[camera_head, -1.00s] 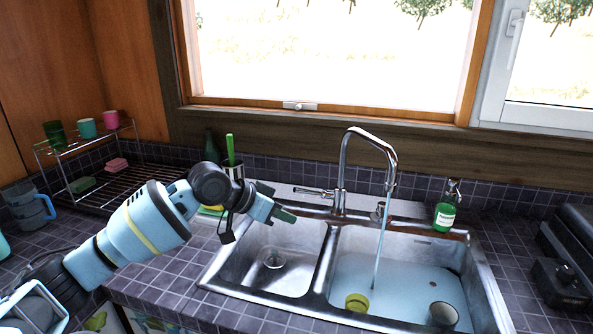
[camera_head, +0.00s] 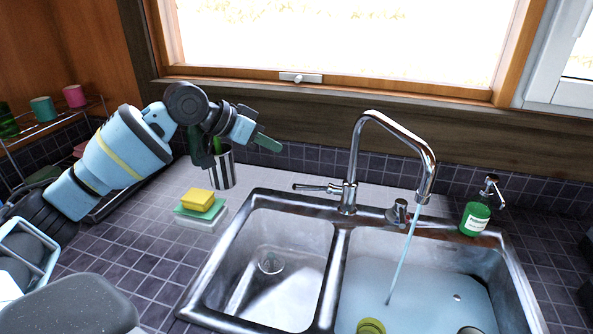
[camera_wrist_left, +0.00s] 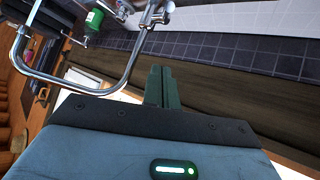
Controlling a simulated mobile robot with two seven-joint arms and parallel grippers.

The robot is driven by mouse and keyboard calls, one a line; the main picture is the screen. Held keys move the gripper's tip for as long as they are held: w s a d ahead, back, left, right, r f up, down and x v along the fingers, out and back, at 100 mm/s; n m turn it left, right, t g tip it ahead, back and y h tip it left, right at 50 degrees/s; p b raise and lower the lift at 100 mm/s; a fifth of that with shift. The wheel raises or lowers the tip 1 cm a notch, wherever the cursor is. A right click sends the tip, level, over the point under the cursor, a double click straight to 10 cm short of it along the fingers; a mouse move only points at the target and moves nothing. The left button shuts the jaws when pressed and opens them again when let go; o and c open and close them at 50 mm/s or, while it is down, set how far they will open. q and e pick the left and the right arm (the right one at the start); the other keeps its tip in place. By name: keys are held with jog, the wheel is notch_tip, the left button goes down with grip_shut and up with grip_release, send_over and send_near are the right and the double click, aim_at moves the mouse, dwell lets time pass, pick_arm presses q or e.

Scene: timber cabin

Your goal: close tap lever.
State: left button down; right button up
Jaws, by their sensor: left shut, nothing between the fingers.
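The chrome tap (camera_head: 352,165) stands behind the double sink, and water runs from its spout into the right basin. Its lever (camera_head: 318,187) sticks out to the left from the tap's base. My left gripper (camera_head: 268,143) is above and to the left of the lever, apart from it, with its green fingers shut and empty. In the left wrist view the shut fingers (camera_wrist_left: 162,88) point toward the backsplash, and the tap's spout (camera_wrist_left: 85,85) curves on the left. My right gripper is not in view.
The left basin (camera_head: 275,265) is empty; the right basin (camera_head: 425,290) holds water and cups. A steel utensil cup (camera_head: 224,168) and a yellow sponge (camera_head: 197,199) are left of the sink. A green soap bottle (camera_head: 475,217) stands right of the tap.

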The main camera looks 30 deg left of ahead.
pick_arm(q)
send_over(299, 185)
jog(key=w, duration=0.2)
notch_tip(299, 185, down, 6)
jog(key=f, duration=0.1)
jog(key=s+f, duration=0.1)
jog(key=shift+a+f, duration=0.3)
jog(key=shift+s+f, duration=0.3)
jog(key=shift+f, duration=0.15)
jog(key=shift+f, duration=0.15)
